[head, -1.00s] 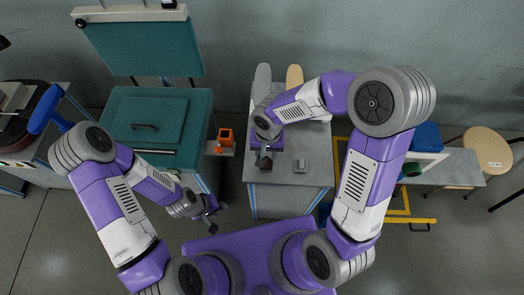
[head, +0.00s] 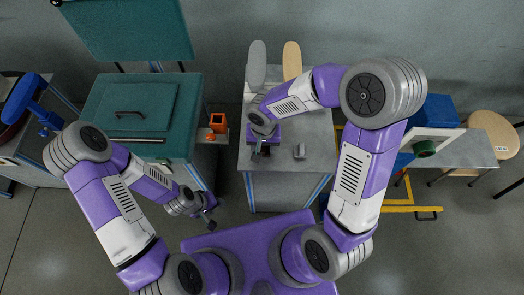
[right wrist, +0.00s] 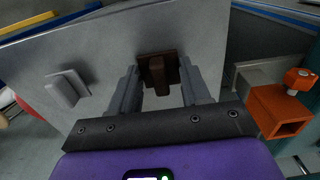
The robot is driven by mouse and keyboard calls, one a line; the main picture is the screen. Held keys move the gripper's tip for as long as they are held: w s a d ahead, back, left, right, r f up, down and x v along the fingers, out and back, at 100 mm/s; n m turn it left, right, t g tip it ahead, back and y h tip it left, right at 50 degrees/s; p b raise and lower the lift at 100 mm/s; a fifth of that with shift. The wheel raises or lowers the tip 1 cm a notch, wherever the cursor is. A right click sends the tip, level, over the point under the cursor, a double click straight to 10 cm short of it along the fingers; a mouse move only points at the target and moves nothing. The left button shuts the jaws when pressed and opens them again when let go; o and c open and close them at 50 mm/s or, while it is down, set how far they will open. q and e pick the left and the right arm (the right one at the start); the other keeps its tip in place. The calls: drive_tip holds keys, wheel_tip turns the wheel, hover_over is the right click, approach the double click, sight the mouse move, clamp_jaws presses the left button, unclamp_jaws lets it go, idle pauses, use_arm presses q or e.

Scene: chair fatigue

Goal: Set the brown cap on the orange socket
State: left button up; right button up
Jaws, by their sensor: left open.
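The brown cap (right wrist: 158,72) stands on the grey table top, a dark square base with a raised block. In the right wrist view it lies between the fingers of my right gripper (right wrist: 160,92), with gaps visible on both sides. In the head view my right gripper (head: 262,151) is over the cap and mostly hides it. The orange socket (head: 218,123) is a hollow square box left of the table, on a small ledge beside the teal cabinet. It also shows at the right of the right wrist view (right wrist: 282,110). My left gripper (head: 209,220) is open and empty, low in front of the cabinet.
A small grey block (head: 299,151) stands right of the cap on the table (head: 318,125). A small orange knob (right wrist: 300,80) is close to the socket. The teal cabinet (head: 140,115) is at left. A blue box (head: 434,112) and round stool (head: 494,130) are at right.

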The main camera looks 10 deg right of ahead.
drive_tip(key=shift+o, duration=0.3)
drive_tip(key=shift+f, duration=0.15)
drive_tip(key=c, duration=0.4)
drive_tip(key=shift+r+p, duration=0.85)
drive_tip(key=shift+r, duration=0.35)
drive_tip(key=shift+r+p, duration=1.4)
drive_tip(key=shift+r, duration=0.6)
drive_tip(key=shift+d+f, duration=0.1)
